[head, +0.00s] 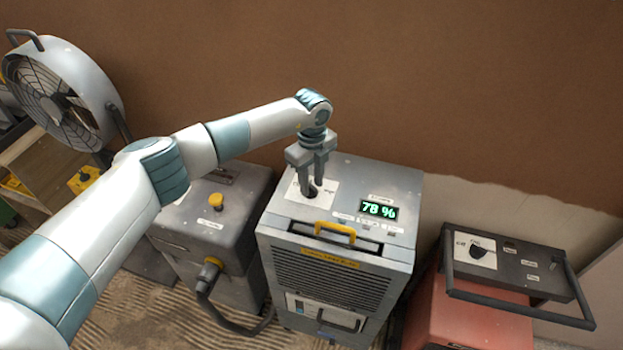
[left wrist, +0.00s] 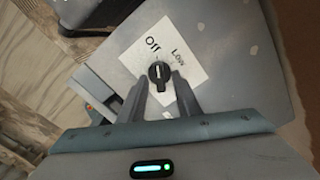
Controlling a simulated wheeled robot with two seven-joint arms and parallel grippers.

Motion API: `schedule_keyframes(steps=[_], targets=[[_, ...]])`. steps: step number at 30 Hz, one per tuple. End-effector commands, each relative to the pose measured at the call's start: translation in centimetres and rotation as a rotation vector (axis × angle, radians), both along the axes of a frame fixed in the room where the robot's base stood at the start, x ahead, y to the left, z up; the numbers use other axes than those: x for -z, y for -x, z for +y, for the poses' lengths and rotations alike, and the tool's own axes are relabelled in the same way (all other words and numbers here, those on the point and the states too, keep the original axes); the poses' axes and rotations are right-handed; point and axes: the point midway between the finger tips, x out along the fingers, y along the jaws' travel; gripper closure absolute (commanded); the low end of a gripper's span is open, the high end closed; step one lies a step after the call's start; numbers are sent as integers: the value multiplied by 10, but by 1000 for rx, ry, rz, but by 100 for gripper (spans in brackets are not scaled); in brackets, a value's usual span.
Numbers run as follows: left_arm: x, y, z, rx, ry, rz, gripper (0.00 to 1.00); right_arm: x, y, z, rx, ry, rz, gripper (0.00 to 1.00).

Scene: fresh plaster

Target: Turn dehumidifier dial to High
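The dehumidifier (head: 333,279) is a grey box with a yellow handle and a green display reading 78 %. Its black dial (left wrist: 158,74) sits on a white label plate (left wrist: 185,72) with "Off" and "Low" visible; a "High" mark is not visible. The dial's long axis runs roughly toward "Off", but I cannot tell exactly where it points. My left gripper (head: 311,190) is over the dial, pointing down. In the left wrist view its fingers (left wrist: 161,97) are apart, one on each side of the dial, with no clear contact. In the head view the fingers mostly hide the dial.
A grey machine (head: 212,232) with a yellow knob and hose stands close on the left. A red unit (head: 462,312) with a black-handled panel and its own dial stands on the right. A drum fan (head: 70,95) is at far left. The brown plaster wall (head: 450,90) rises behind.

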Motion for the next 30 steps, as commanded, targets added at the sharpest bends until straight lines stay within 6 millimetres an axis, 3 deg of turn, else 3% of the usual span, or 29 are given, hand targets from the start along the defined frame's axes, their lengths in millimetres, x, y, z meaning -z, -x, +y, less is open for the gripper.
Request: schedule_keyframes(steps=[9, 13, 23, 30], targets=[[2, 0, 0, 0, 0, 0, 70, 0, 0, 0, 0, 0, 0, 69], [2, 0, 0, 0, 0, 0, 100, 0, 0, 0, 0, 0, 0, 69], [2, 0, 0, 12, 0, 0, 100, 3, 0, 0, -1, 0, 1, 69], [4, 0, 0, 82, 1, -1, 100, 17, 0, -1, -1, 1, 1, 69]])
